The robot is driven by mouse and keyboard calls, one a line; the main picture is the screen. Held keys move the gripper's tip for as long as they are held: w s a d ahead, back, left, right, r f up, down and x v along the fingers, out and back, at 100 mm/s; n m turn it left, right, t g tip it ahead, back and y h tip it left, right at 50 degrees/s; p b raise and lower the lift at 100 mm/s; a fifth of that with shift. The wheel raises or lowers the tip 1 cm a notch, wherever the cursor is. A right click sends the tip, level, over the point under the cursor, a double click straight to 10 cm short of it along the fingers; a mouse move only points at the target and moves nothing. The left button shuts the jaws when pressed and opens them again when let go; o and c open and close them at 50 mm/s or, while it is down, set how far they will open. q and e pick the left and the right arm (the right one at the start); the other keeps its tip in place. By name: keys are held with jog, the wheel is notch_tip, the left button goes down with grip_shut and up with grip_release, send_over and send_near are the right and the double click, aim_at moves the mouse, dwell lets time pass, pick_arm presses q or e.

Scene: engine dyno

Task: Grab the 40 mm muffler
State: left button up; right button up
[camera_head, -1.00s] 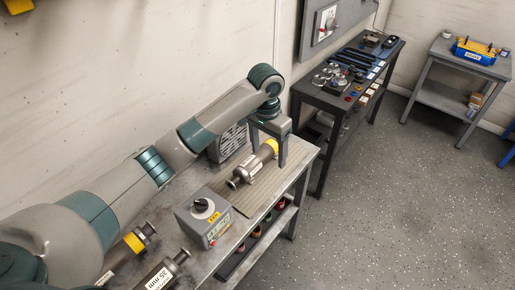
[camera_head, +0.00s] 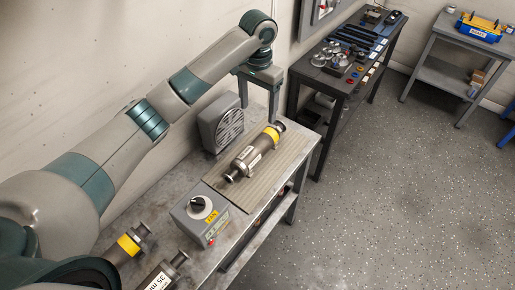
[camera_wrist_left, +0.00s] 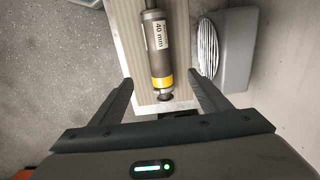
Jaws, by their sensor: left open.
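The 40 mm muffler (camera_head: 252,156) is a grey metal canister with a yellow band. It lies on a ribbed mat (camera_head: 236,186) on the bench. The left wrist view shows the same muffler (camera_wrist_left: 158,45), its label reading "40 mm" and its yellow end toward me. My left gripper (camera_head: 257,102) is open and empty, above the mat's far end and apart from the muffler. In the left wrist view its fingers (camera_wrist_left: 160,84) stand wide on either side of the muffler's near end. My right gripper is not in view.
A grey fan box (camera_head: 222,122) stands behind the mat. A control box (camera_head: 200,214) with a black knob sits at its near end. Two other mufflers lie at the lower left, one yellow-banded (camera_head: 130,244), one labelled "35 mm" (camera_head: 164,274). A tool bench (camera_head: 333,88) stands beyond.

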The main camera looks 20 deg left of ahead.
pick_arm(q)
jog(key=p, duration=0.3)
send_over(258, 143)
notch_tip(258, 143, down, 10)
jog(key=shift+w+r, duration=0.15)
jog(key=shift+r, duration=0.1)
jog(key=shift+f, duration=0.65)
jog(key=shift+f+p, duration=0.65)
jog(key=shift+p, duration=0.1)
jog(key=f+p, duration=0.1)
jog(key=f, duration=0.2)
jog(key=shift+s, duration=0.2)
jog(key=shift+f, duration=0.5)
